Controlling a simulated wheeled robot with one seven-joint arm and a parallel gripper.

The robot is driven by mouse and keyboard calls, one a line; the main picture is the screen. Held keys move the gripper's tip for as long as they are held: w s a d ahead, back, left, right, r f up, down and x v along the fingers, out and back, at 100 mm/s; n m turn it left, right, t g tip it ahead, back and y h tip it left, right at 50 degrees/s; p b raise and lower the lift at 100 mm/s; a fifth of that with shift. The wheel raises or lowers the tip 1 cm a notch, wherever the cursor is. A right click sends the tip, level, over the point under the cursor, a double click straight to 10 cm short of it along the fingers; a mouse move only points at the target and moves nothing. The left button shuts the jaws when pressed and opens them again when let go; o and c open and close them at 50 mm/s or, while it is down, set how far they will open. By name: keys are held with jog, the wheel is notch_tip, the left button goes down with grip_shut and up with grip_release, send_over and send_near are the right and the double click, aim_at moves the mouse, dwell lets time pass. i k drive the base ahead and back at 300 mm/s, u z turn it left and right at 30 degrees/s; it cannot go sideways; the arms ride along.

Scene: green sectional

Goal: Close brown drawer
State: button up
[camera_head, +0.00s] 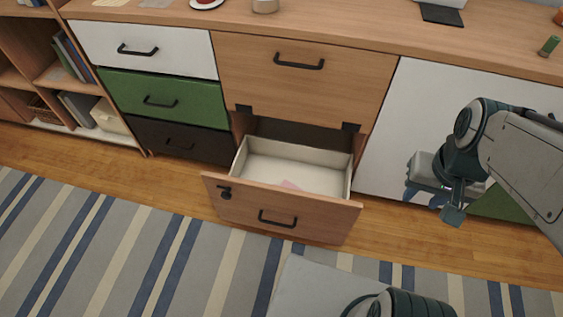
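A wood-brown drawer (282,213) at the bottom middle of the cabinet is pulled well out. Its front has a black bar handle and a black lock-like fitting at the upper left.
The wooden cabinet (340,35) has a white drawer (150,48), a green drawer (165,98) and an upper brown panel (300,80), all shut. An open shelf stands at far left. A striped rug (110,255) and clear wooden floor lie in front.

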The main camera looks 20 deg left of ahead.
aim_at(325, 212)
jog(key=k, duration=0.2)
jog(key=z, duration=1.1)
jog(key=i, duration=0.4)
jog(key=u, duration=2.1)
jog(key=k, duration=0.3)
jog(key=u, duration=0.4)
